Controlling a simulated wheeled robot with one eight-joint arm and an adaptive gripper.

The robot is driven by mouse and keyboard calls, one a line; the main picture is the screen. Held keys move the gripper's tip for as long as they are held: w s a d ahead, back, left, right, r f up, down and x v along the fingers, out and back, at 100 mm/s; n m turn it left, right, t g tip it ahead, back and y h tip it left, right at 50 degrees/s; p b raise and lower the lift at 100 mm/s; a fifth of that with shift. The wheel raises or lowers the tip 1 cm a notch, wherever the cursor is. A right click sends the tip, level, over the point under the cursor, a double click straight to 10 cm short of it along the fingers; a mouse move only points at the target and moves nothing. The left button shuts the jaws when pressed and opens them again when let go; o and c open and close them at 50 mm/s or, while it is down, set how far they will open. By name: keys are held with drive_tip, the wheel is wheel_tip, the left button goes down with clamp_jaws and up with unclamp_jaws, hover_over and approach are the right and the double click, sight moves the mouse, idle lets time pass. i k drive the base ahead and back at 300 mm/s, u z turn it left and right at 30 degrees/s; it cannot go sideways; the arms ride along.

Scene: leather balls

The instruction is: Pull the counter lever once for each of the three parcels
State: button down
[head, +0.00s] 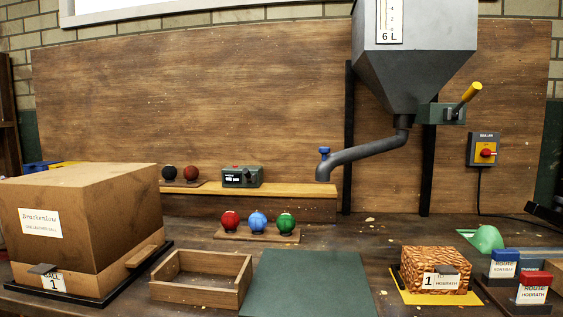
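A small green counter box (242,177) with a dark display stands on the wooden shelf at the back; its digits are too small to read, and I cannot make out a lever on it. A yellow-handled lever (468,97) sticks up from a green block on the grey hopper's right side. One brown patterned parcel (427,257) with a label marked 1 and HOBRATH sits on a yellow mat (408,293) at the front right. I cannot make out other parcels. My gripper is not in view.
A large cardboard box (75,200) stands at left beside an open wooden tray (161,294) and a bare green mat (306,285). Red, blue and green balls (257,222) sit on a wooden stand. The hopper (415,65) has a bent spout. Route blocks (504,268) stand at right.

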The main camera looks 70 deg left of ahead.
sight(247, 174)
drive_tip(key=k, duration=2.15)
drive_tip(key=u, duration=2.15)
drive_tip(key=i, duration=0.8)
